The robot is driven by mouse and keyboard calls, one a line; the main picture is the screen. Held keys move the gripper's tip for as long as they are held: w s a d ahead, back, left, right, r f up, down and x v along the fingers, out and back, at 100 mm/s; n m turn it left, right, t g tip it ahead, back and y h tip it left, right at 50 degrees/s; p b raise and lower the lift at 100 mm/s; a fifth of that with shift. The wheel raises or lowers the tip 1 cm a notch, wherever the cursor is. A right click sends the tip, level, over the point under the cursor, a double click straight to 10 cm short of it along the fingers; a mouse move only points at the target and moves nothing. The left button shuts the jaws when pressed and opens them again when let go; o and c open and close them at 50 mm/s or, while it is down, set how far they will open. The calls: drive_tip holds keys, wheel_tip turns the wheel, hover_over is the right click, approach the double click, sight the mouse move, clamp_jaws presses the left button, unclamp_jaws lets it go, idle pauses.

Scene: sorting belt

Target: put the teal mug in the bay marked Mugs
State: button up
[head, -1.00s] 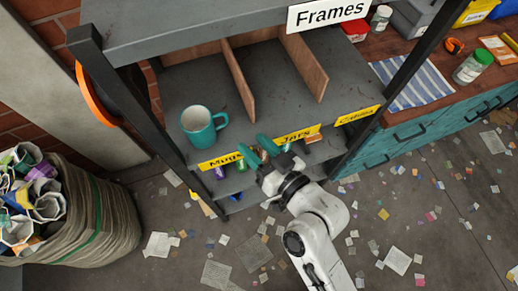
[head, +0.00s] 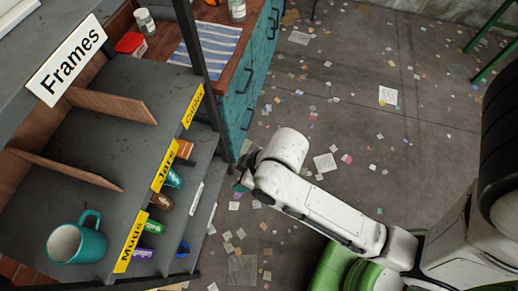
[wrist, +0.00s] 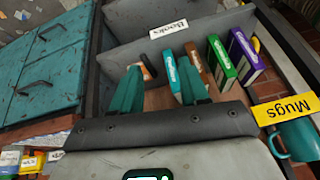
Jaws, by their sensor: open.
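The teal mug (head: 92,245) stands upright on the shelf, in the bay behind the yellow Mugs label (head: 132,241), with its handle toward the dividers. Part of the mug also shows in the wrist view (wrist: 299,138), beside the Mugs label (wrist: 285,109). My gripper (head: 240,185) is apart from the mug, outside the front of the shelf unit and mostly hidden by its own wrist in the head view. In the wrist view my gripper (wrist: 158,88) has its two teal fingers apart with nothing held between them.
Wooden dividers (head: 68,171) separate the Mugs bay from the Jars (head: 165,166) bay. A lower shelf labelled Books (wrist: 168,28) holds several coloured boxes (wrist: 221,63) near my fingers. A teal-drawered bench (head: 240,94) adjoins the unit. The littered floor at right is open.

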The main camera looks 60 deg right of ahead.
drive_tip(key=s+d+m+g+h, duration=0.2)
drive_tip(key=s+d+g, duration=0.1)
drive_tip(key=s+d, duration=0.3)
drive_tip(key=shift+s+d+g, duration=0.2)
drive_tip(key=shift+s+g, duration=0.1)
drive_tip(key=shift+s, duration=0.85)
